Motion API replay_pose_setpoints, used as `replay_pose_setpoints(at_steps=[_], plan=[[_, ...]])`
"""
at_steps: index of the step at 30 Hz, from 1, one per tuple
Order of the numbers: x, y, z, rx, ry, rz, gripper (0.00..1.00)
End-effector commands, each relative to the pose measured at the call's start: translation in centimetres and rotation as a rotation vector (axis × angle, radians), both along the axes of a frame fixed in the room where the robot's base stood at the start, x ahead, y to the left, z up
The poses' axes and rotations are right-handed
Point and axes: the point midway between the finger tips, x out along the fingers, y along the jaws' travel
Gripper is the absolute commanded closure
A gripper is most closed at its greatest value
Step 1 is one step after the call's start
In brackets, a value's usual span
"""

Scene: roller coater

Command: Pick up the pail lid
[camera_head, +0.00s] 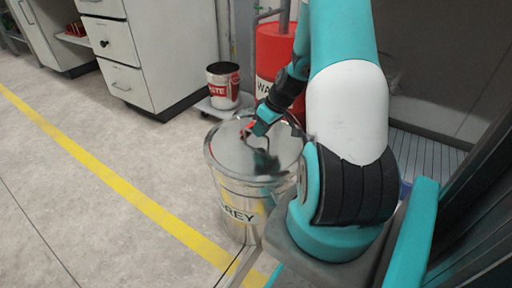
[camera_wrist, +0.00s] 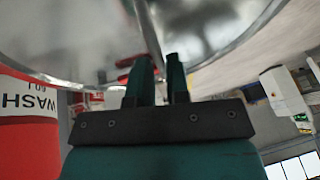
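The pail lid (camera_head: 226,148) is a round, shiny metal disc on top of a metal pail (camera_head: 236,213) with a label that seems to read "GREY". My gripper (camera_head: 248,134) is low over the lid, left of the arm, with its dark reflection on the metal. In the wrist view the lid (camera_wrist: 70,35) fills the top. My gripper's two teal fingers (camera_wrist: 162,62) point at it with a narrow gap between them. A thin pale strip runs toward this gap; I cannot tell whether it is a handle or a reflection. No firm hold on the lid shows.
A red drum (camera_head: 274,50) marked "WA..." stands just behind the pail; it shows at left in the wrist view (camera_wrist: 28,130). A small waste bin (camera_head: 223,88) stands on a low dolly (camera_head: 217,108). White cabinets (camera_head: 125,60) stand behind. Floor at left is clear, with a yellow line (camera_head: 120,190).

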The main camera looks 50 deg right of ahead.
Motion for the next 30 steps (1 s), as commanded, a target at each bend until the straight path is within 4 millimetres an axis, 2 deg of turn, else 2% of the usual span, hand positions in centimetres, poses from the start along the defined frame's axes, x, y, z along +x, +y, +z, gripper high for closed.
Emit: replay_pose_setpoints(at_steps=[1,5,11,13,14,25,30], plan=[[0.4,0.3,-1.4,0.001,0.002,0.003,0.84],[0.9,0.5,-2.4,0.001,0.001,0.001,0.84],[0.9,0.5,-2.3,0.0,0.001,-0.001,0.84],[0.9,0.5,-2.3,0.0,0.001,-0.001,0.98],[0.9,0.5,-2.3,0.001,0.001,0.0,1.0],[0.9,0.5,-2.1,0.0,0.0,0.0,1.0],[0.9,0.5,-1.1,0.0,-0.001,0.001,1.0]])
